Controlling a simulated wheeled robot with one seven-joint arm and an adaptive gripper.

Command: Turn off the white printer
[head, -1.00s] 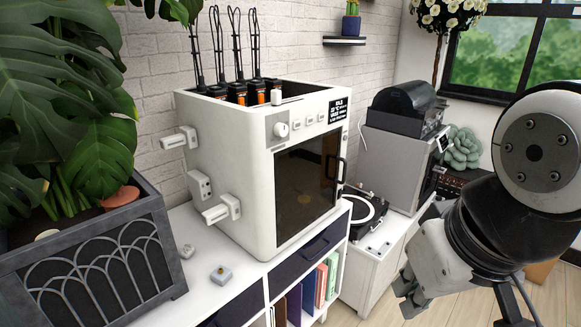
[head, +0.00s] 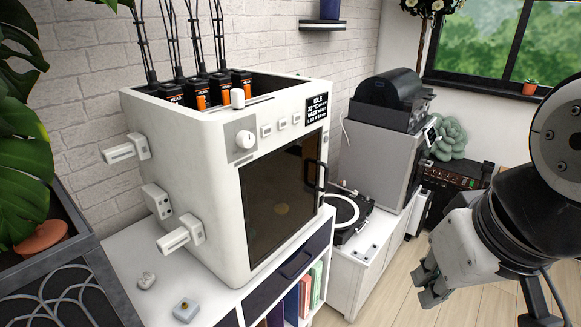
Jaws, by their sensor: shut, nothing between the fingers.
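The white printer (head: 200,200) stands on a white cabinet at the left centre of the head view. Its front has a dark door, a round knob (head: 245,139), a row of small buttons (head: 281,124) and a black display (head: 317,108) whose top line reads IDLE. A small white box (head: 157,201) and two white holders sit on its left side. My gripper (head: 424,292) is at the lower right, shut and empty, well apart from the printer and pointing down and left.
A grey printer (head: 374,165) with a black top stands behind, to the right. A turntable (head: 347,212) is on the low cabinet. Two small switch-like parts, one a grey box (head: 186,310), lie on the white cabinet (head: 120,255). A planter (head: 60,270) stands at left. Wooden floor (head: 395,290) is clear.

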